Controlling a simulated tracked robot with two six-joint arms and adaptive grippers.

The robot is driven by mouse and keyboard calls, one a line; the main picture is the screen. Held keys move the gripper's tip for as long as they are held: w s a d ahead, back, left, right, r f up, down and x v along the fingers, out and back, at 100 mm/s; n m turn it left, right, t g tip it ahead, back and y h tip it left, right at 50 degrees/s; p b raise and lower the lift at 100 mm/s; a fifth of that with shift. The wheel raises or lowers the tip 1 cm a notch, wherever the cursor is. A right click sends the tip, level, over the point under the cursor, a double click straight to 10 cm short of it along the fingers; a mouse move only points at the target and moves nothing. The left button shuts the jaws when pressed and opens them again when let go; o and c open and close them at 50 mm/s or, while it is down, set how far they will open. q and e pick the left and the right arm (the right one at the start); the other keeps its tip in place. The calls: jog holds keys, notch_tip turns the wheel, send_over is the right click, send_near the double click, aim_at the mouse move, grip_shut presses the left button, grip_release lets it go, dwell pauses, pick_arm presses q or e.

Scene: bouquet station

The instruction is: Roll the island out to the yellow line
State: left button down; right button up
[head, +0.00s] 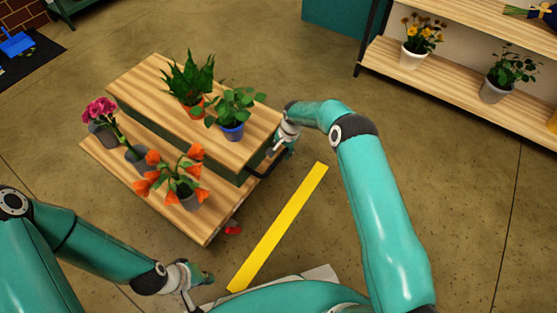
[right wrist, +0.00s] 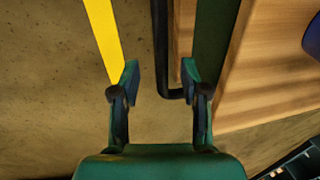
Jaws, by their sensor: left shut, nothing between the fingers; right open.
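The island (head: 208,228) is a two-tier wooden stand with dark green sides, left of the yellow line (head: 280,225). A strip of floor separates the two. Its black handle (head: 262,168) is on the end facing the line and also shows in the right wrist view (right wrist: 161,50). My right gripper (head: 280,150) is at this handle, open. In the right wrist view the handle bar appears between its fingertips (right wrist: 160,72); I cannot tell if they touch it. My left gripper (head: 203,278) is shut and empty, near the line's lower end.
Several potted plants stand on the island, among them orange flowers (head: 178,180) and a fern-like plant (head: 188,80). A red part (head: 233,228) shows at its lower corner. A wooden shelf (head: 450,85) stands at upper right. Floor beyond the line is open.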

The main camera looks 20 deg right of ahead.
aim_at(279, 158)
jog(key=f, duration=0.1)
jog(key=f+b, duration=0.1)
jog(key=f, duration=0.3)
jog(key=shift+w+a, duration=0.3)
jog(key=shift+w, duration=0.1)
pick_arm(q)
notch_tip(279, 158, down, 2)
jog(key=shift+f, duration=0.1)
pick_arm(e)
grip_shut()
